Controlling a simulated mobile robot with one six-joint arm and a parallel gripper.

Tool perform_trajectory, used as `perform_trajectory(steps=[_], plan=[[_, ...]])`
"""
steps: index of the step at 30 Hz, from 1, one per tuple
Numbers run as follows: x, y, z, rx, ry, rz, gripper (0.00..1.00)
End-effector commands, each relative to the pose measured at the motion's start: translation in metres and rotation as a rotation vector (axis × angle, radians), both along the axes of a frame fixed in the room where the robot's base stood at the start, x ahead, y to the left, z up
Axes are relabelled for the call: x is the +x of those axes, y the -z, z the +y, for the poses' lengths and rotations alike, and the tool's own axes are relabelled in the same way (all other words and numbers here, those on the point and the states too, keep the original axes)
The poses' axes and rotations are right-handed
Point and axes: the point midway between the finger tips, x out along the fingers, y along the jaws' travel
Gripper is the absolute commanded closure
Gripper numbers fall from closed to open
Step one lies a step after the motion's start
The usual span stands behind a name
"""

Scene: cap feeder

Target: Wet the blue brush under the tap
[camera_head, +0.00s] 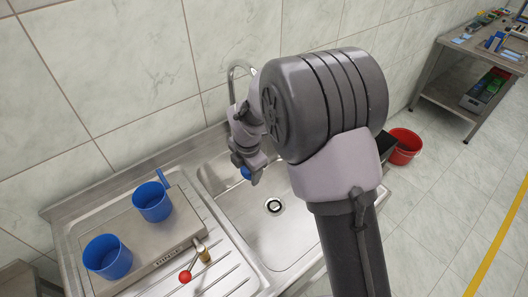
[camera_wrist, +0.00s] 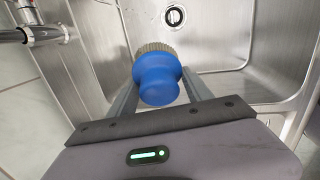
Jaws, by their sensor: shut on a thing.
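The blue brush (camera_wrist: 157,82) is between the two fingers of my gripper (camera_wrist: 160,95) in the wrist view, with tan bristles showing at its far end. My gripper is shut on it. In the head view the gripper (camera_head: 247,170) is over the left back part of the sink basin (camera_head: 293,228), and a bit of the blue brush (camera_head: 246,172) shows beside it. The tap (camera_head: 236,72) rises behind my wrist, and its lower part is hidden by the arm. In the wrist view, chrome tap parts (camera_wrist: 32,33) show at the upper left. I see no water running.
Two blue cups (camera_head: 107,256) (camera_head: 153,202) stand on a metal box (camera_head: 165,245) on the drainboard at left. A red ball-ended lever (camera_head: 185,276) with a brass part is in front. A red bucket (camera_head: 403,147) stands on the floor at right. The basin around its drain is clear.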

Motion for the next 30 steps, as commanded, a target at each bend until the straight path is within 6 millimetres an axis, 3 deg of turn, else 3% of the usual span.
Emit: perform_trajectory(steps=[13, 30], plan=[[-0.036, -0.038, 0.025, 0.0, -0.002, -0.001, 0.74], [-0.041, -0.04, 0.028, 0.0, 0.0, 0.0, 0.74]])
